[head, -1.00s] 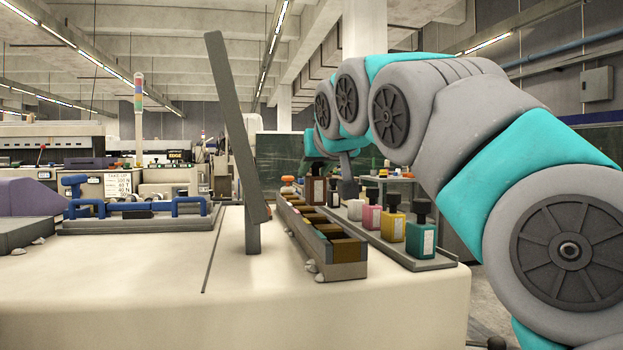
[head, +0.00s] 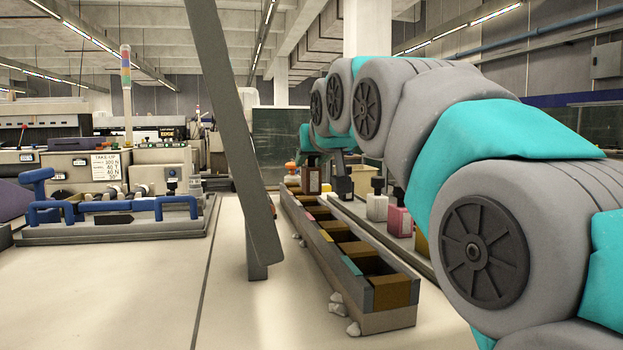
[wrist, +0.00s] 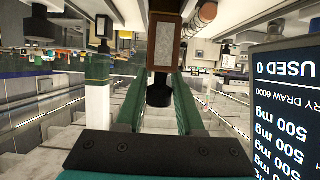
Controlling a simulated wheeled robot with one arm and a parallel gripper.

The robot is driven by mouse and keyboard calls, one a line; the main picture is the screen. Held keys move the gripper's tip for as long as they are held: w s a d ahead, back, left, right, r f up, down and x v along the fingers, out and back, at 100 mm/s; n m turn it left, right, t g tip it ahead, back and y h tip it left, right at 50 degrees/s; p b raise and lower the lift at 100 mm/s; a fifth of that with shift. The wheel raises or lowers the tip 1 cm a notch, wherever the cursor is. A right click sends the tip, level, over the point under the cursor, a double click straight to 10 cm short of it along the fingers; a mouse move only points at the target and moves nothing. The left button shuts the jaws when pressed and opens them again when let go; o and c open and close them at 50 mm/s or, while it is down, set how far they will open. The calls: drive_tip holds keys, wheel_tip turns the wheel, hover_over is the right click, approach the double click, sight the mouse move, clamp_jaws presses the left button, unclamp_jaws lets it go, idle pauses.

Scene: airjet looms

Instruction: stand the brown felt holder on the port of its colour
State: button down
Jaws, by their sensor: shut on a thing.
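The brown felt holder (head: 312,180), with a pale label and black top, is upright over the far end of the long grey divided tray (head: 388,320) in the head view. The wrist view shows the holder (wrist: 164,42) upside down, its black neck between the green fingers. My gripper (wrist: 161,80) is shut on that neck. In the head view my gripper is small, and its fingers are hard to make out. The tray has brown compartments and small pink, yellow and teal patches. I cannot tell a brown port apart, nor whether the holder's base touches anything.
Right of the tray stand a black holder (head: 343,187), a white one (head: 377,206) and a pink one (head: 399,220); my arm partly hides a yellow one. A tall grey slanted post (head: 232,140) rises left of the tray. The pale top (head: 170,285) is clear at front left.

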drive_tip(key=shift+x, duration=5.45)
drive_tip(key=shift+f, duration=0.1)
drive_tip(key=shift+f, duration=0.15)
drive_tip(key=c, duration=0.5)
unclamp_jaws()
drive_tip(key=shift+r, duration=0.3)
drive_tip(key=v, duration=1.2)
drive_tip(key=shift+f, duration=0.15)
